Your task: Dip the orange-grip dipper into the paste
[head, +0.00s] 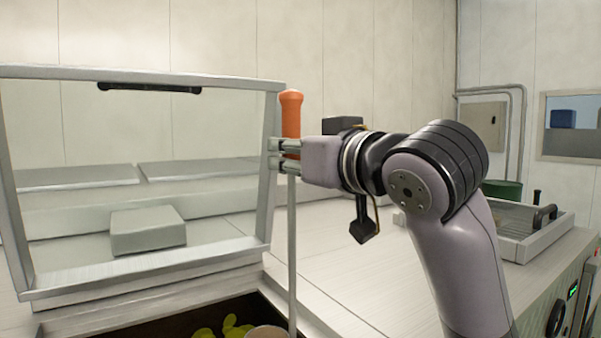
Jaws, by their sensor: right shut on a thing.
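The dipper has an orange grip (291,112) and a long thin grey rod that hangs nearly upright. My right gripper (286,155) is shut on the lower part of the orange grip. The rod runs down in front of the raised lid's right side to an open dark hatch (150,322). Yellow-green lumps (228,327) show in the hatch, perhaps the paste. A pale round rim (268,332) shows beside the rod; I cannot tell whether it belongs to the dipper. The rod's lower end is cut off by the picture edge. My left gripper is not in view.
A clear lid with a metal frame (150,276) stands raised behind the hatch, with a black handle (150,88) on top. A grey block (148,231) shows through it. At right are a metal tray (535,240) and a green pot (502,189).

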